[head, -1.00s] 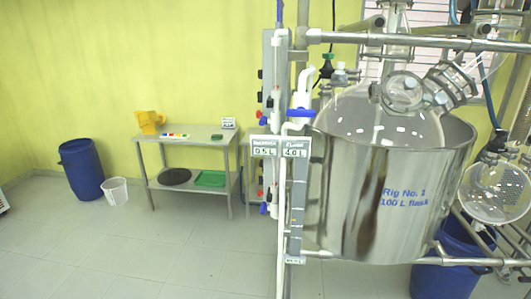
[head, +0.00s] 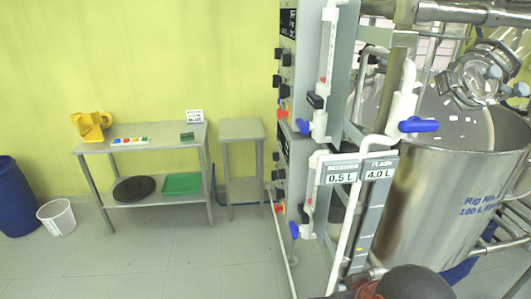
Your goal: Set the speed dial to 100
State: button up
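A grey control panel (head: 288,18) stands edge-on at the middle of the head view, left of the steel vessel. Several black knobs (head: 276,81) stick out from its left face, in an upper and a lower group. I cannot tell which knob is the speed dial, and no scale or setting can be read from this angle. My gripper is not in view.
Pipes with blue-handled valves (head: 418,125) and the steel vessel (head: 450,200) crowd the right side. A small grey table (head: 242,129) stands behind the panel, beside a longer table (head: 150,142). A white bucket (head: 57,217) is far left. The floor in front is clear.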

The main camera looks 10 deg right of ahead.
aim_at(275, 155)
jog(key=i+j, duration=0.1)
jog(key=j, duration=0.35)
jog(key=i+j, duration=0.1)
jog(key=j, duration=0.35)
jog(key=i+j, duration=0.1)
jog(key=j, duration=0.4)
jog(key=i+j, duration=0.2)
jog(key=i, duration=0.15)
jog(key=i+j, duration=0.2)
jog(key=i, duration=0.2)
jog(key=i+l, duration=0.2)
jog(key=l, duration=0.2)
jog(key=i+l+z, duration=0.1)
jog(key=i+l, duration=0.15)
jog(key=l, duration=0.1)
